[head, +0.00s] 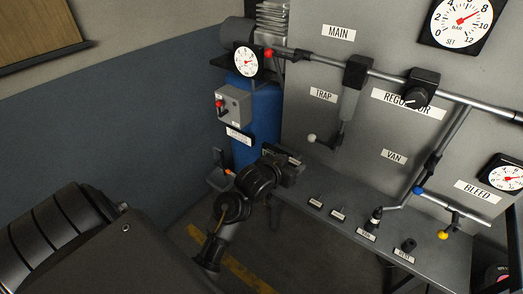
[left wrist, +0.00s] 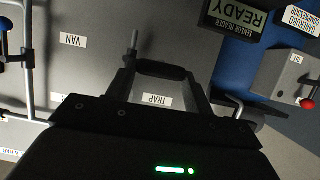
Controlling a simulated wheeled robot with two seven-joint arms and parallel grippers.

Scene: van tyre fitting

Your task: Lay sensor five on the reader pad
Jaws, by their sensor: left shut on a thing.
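My left gripper (head: 287,165) is shut on a dark sensor (left wrist: 160,70) with a thin grey stem. In the left wrist view the sensor lies across between the fingertips, and no number on it can be read. The sensor reader (left wrist: 233,20) shows upside down at the top of that view, its display saying READY. It is apart from the held sensor in the picture. The reader's pad cannot be made out. In the head view my gripper is in front of the panel's lower left edge and covers much of that spot. My right gripper is not in view.
A grey shelf (head: 432,262) holds several small labelled parts. Above it, the panel (head: 300,92) carries pipes, a trap with a lever (head: 340,120), a regulator (head: 421,88) and gauges. A blue tank (head: 262,115) with a grey switch box (head: 234,103) stands behind my gripper.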

